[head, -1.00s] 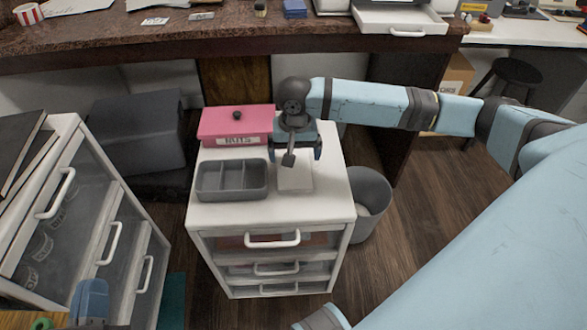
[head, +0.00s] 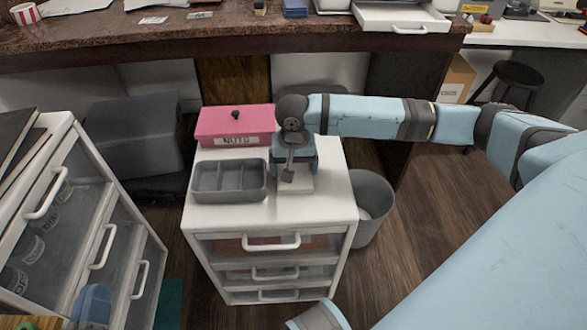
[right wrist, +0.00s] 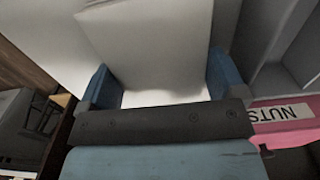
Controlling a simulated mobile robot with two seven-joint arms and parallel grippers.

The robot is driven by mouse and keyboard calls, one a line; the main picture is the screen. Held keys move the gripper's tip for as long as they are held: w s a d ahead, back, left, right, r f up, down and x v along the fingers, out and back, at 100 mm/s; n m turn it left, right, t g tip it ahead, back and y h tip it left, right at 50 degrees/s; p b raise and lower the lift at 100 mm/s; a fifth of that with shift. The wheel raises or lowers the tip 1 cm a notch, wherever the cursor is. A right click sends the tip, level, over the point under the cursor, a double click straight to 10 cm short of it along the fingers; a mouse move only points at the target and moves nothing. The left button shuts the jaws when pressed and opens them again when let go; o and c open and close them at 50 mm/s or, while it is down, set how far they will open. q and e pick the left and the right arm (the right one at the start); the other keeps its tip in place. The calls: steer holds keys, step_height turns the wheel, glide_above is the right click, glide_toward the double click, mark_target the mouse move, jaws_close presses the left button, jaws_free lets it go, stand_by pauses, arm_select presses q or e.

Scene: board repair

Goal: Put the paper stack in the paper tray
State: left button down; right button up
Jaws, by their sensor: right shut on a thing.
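The white paper stack (head: 302,184) is at the right of the white drawer cabinet's top. My right gripper (head: 296,170) is over it from behind, its fingers partly hidden by the wrist. In the right wrist view the stack (right wrist: 145,40) lies between the two blue fingers (right wrist: 163,88), which are shut on it. I cannot tell whether it is lifted off the cabinet. A white pulled-out tray with a handle (head: 403,17), which looks like the paper tray, is on the back counter.
A grey divided bin (head: 229,196) and a pink box labelled NUTS (head: 234,127) stand left of the stack on the cabinet (head: 270,217). A grey waste bin (head: 372,200) is on its right. A clear-fronted drawer unit (head: 75,225) stands at left, a black stool (head: 515,73) at far right.

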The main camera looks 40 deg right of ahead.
mark_target(294, 168)
step_height(294, 168, up, 5)
steer(key=p, duration=0.2)
steer(key=shift+p, duration=0.35)
step_height(294, 168, up, 4)
steer(key=shift+r+p, duration=0.1)
steer(key=shift+p, duration=0.7)
steer(key=w+a+r+n, duration=0.5)
steer(key=w+a+n, duration=0.1)
steer(key=w+a, duration=0.2)
arm_select(q)
steer(key=s+a+r+g+y+p, duration=0.4)
steer(key=a+r+p, duration=0.4)
steer(key=p, duration=2.7)
steer(key=shift+r+g+y, duration=0.5)
steer(key=shift+g+y, duration=0.3)
steer(key=shift+y, duration=0.2)
arm_select(e)
steer(key=s+r, duration=0.3)
steer(key=r, duration=0.7)
steer(key=s+r, duration=0.4)
steer(key=r, duration=0.6)
steer(key=s+r, duration=0.3)
steer(key=r, duration=0.7)
steer(key=shift+s+d+r, duration=0.35)
arm_select(q)
steer(key=shift+s, duration=0.1)
arm_select(e)
steer(key=shift+w+d, duration=0.1)
